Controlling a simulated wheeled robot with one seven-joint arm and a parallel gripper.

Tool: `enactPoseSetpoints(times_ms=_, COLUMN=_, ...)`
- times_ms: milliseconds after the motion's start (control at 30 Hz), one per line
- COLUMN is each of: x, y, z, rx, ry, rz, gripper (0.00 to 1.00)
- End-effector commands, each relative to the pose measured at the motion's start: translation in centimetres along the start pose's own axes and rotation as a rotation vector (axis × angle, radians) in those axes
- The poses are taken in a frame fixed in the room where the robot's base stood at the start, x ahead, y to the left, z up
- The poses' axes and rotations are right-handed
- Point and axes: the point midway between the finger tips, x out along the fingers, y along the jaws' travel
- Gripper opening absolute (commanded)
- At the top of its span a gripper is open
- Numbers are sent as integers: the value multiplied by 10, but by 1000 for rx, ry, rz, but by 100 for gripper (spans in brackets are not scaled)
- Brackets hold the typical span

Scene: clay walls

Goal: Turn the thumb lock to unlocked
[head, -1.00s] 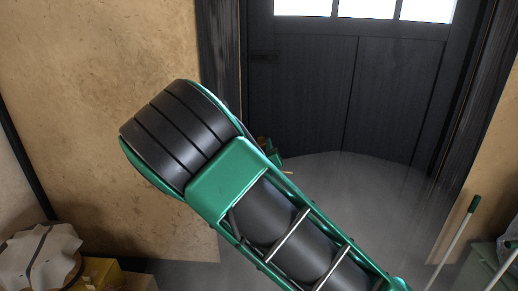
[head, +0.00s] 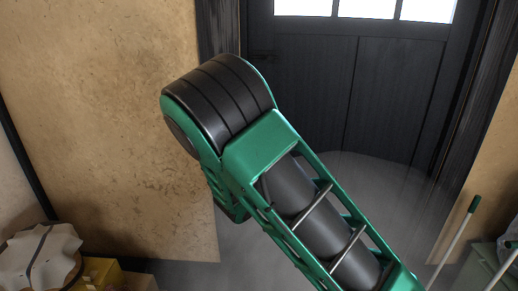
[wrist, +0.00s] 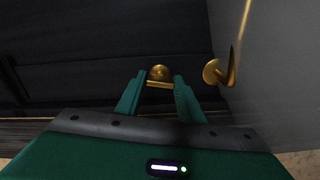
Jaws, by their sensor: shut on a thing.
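The thumb lock (wrist: 160,73) is a small round brass piece with a flat brass bar, in the middle of the wrist view. The bar lies crosswise in that view, between the two green fingers of my gripper (wrist: 160,91). The fingers are shut on the bar, one at each end. I cannot tell from the picture whether the lock stands at locked or unlocked. The dark door (head: 345,95) stands at the back in the head view, with light panes at its top. My arm hides the gripper and lock there.
A brass door handle (wrist: 228,70) is close to the right of the gripper in the wrist view. A clay wall (head: 100,110) stands left of the door. Yellow boxes (head: 103,273) are at lower left, and a pole (head: 455,243) leans at right. Grey floor lies before the door.

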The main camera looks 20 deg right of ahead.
Motion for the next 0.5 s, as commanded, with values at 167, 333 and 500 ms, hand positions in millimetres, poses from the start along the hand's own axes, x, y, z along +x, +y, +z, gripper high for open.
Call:
enactPoseSetpoints(times_ms=167, x=0, y=0, z=-4, rx=-101, ry=8, rz=2, gripper=12)
enactPoseSetpoints(times_ms=333, x=0, y=1, z=-4, rx=-168, ry=8, rz=3, gripper=12)
enactPoseSetpoints(times_ms=500, x=0, y=1, z=-4, rx=-202, ry=8, rz=4, gripper=12)
